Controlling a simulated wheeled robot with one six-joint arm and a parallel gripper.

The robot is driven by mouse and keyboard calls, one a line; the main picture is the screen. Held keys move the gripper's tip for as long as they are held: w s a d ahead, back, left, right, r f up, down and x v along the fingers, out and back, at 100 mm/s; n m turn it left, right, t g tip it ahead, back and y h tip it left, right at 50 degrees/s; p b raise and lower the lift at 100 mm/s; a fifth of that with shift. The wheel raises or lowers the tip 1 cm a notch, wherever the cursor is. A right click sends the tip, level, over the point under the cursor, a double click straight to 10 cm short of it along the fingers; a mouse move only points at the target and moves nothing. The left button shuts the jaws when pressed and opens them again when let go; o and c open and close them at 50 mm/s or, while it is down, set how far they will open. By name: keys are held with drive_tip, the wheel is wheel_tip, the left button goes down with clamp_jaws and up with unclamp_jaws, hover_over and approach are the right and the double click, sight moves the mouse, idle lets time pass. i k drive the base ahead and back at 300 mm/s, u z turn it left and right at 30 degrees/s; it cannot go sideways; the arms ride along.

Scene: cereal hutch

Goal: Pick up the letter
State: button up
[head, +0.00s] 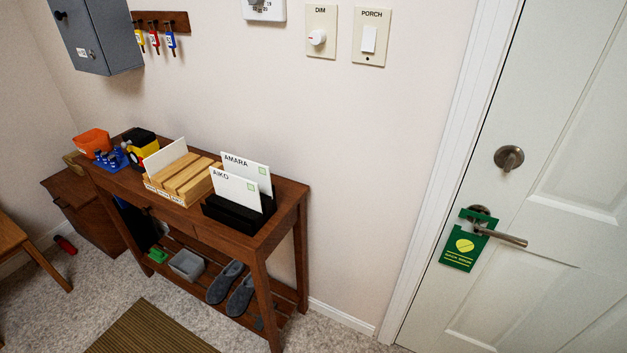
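Two white letters stand upright in a black holder (238,222) at the right end of a brown wooden console table (290,200). The front letter (235,193) reads "AIKO" and has a small green stamp. The letter behind it (247,168) reads "AMARA" and also has a green stamp; its lower part is hidden by the front one. A plain white card or envelope (165,158) stands at the back of a slatted light-wood rack (180,182) to their left. My gripper is not in view.
An orange container (93,141), blue items (112,159) and a yellow-black object (140,148) crowd the table's left end. Slippers (240,296) and a grey bin (187,264) sit on the lower shelf. A mat (150,330) lies in front. A door (560,200) with a green hanger (463,246) is right.

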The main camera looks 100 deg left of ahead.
sight(236, 189)
drive_tip(key=u, duration=1.35)
drive_tip(key=i, duration=1.5)
drive_tip(key=u, duration=3.45)
drive_tip(key=i, duration=1.5)
